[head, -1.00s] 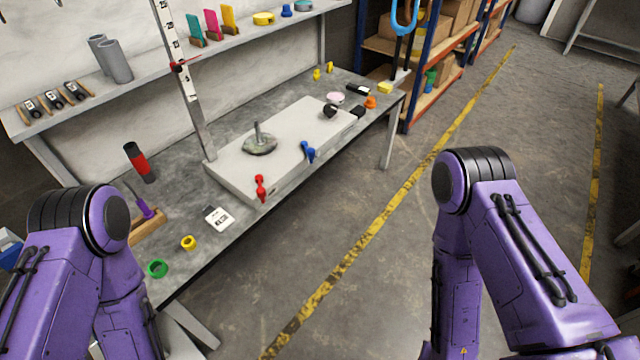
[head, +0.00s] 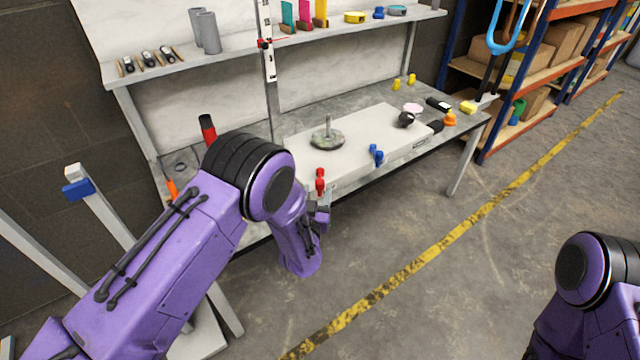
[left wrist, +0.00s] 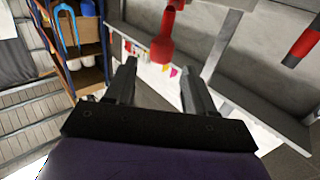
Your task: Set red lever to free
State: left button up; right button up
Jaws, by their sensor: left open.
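The red lever (head: 320,181) is on the front side of the light grey box (head: 372,148) on the workbench. My left gripper (head: 322,212) is just below and in front of it in the head view, largely seen edge-on. In the left wrist view the red lever (left wrist: 163,45) shows its rounded end beyond and between the two spread fingers of my left gripper (left wrist: 159,70). The fingers are open and empty, and I see no contact with the lever. Any markings beside the lever are too small to read. My right gripper is out of view.
A blue lever (head: 376,155) sits right of the red one on the same box. A round plate with an upright peg (head: 327,136) is on top. A red and black cylinder (head: 207,128) stands at the bench's left. The floor in front (head: 430,290) is clear.

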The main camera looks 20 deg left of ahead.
aim_at(319, 185)
pick_arm(q)
jog(key=w, duration=0.5)
jog(key=shift+w+a, duration=0.15)
jog(key=shift+a, duration=0.25)
grip_shut()
